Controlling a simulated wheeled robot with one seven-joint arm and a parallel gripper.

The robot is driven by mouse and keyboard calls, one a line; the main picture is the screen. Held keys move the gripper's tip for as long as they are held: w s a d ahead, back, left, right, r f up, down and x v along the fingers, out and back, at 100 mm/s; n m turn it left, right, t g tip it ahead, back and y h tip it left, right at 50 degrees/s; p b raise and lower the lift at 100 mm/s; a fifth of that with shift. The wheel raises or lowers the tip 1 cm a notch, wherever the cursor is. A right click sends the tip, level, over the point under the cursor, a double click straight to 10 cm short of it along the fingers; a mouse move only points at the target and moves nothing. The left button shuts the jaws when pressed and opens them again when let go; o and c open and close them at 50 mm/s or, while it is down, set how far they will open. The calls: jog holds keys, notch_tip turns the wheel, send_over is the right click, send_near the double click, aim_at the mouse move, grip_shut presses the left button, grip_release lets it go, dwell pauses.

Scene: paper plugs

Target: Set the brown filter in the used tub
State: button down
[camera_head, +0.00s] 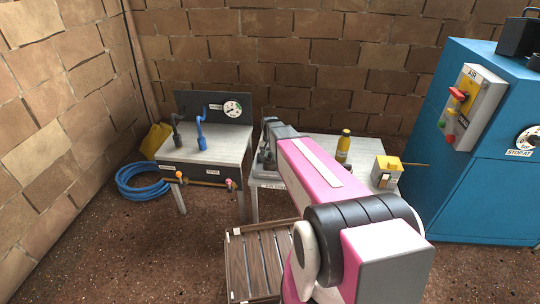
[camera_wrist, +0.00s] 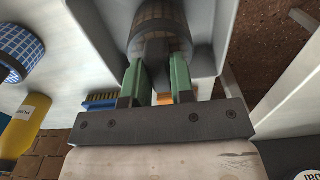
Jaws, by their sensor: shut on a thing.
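In the wrist view the brown filter (camera_wrist: 160,14) is a ribbed, mesh-like cylinder at the top of the picture. My gripper (camera_wrist: 157,72), with two green fingers, is shut on a dark part at the filter's near end. The filter and fingertips are within the outline of a grey tub (camera_wrist: 211,28) with sloping walls. I cannot tell whether the filter touches the tub floor, and I cannot read a label on the tub. In the head view my arm hides the filter and the gripper's fingers.
In the wrist view a blue checked filter (camera_wrist: 20,48), a yellow bottle (camera_wrist: 24,127) and a blue brush (camera_wrist: 101,100) lie to the left. In the head view the table (camera_head: 322,147) also bears a yellow-topped box (camera_head: 388,170). A blue cabinet (camera_head: 455,185) stands right; a slatted crate (camera_head: 257,262) stands in front.

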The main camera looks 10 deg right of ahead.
jog(key=shift+f, duration=0.15)
jog(key=c, duration=1)
grip_release()
notch_tip(320, 180, up, 12)
jog(key=s+f+n, duration=0.1)
jog(key=s, duration=0.6)
jog(key=s+f+n, duration=0.1)
jog(key=s, duration=0.6)
jog(key=s+f+n, duration=0.1)
jog(key=s, duration=0.6)
jog(key=shift+s+f+n, duration=0.15)
jog(key=shift+f+n, duration=0.15)
jog(key=shift+f, duration=0.05)
